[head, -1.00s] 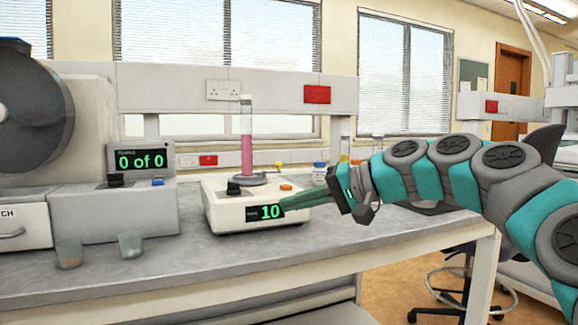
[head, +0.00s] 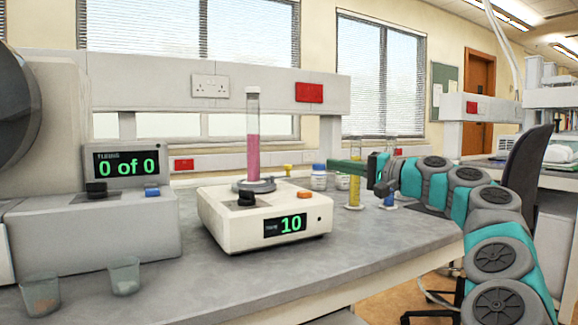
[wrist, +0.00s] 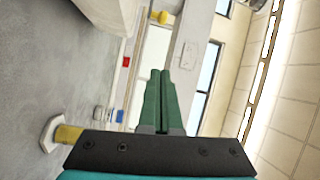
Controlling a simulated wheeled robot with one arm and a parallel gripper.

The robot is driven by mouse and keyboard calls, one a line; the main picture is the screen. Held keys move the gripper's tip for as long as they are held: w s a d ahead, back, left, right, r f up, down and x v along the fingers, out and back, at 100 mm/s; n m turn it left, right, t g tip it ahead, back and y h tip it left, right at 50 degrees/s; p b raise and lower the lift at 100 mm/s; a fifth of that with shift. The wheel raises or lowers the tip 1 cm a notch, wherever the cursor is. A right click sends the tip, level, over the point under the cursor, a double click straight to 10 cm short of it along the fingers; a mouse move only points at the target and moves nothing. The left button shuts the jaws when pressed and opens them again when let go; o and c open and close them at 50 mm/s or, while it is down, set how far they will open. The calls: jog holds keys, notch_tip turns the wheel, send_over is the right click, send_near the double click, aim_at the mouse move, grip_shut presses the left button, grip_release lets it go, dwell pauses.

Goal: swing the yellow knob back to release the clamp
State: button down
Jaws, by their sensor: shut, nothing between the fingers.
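The yellow knob (head: 287,167) is small and sits just right of the clamp base (head: 254,186), at the back of a white device (head: 230,222) whose display reads 10. A tall tube (head: 253,140) with pink liquid stands upright in the clamp. The knob also shows in the wrist view (wrist: 161,17), near the top and beyond my fingertips. My gripper (head: 331,164) is shut and empty, right of the knob and apart from it. In the wrist view its green fingers (wrist: 160,72) lie together.
A cylinder with yellow liquid (head: 355,188) stands right by my gripper, and white bottles (head: 319,177) stand behind the device. A grey machine reading "0 of 0" (head: 115,225) and two small cups (head: 124,275) are on the left. The bench front (head: 235,282) is clear.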

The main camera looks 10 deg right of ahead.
aim_at(290, 166)
jog(key=shift+a, duration=0.1)
jog(key=w+a, duration=0.3)
jog(key=a, duration=0.5)
jog(key=shift+w+a+p, duration=0.25)
jog(key=shift+p, duration=0.15)
dwell(1.0)
jog(key=shift+s+d+f+m+t+h+b, duration=0.1)
jog(key=shift+s+m+t+h+b, duration=0.4)
jog(key=shift+m+t+h+b, duration=0.3)
dwell(0.7)
jog(key=shift+s+b, duration=0.35)
jog(key=shift+s, duration=0.4)
dwell(0.5)
jog(key=shift+s+a, duration=0.35)
jog(key=shift+s, duration=0.2)
dwell(0.3)
jog(key=shift+d, duration=0.15)
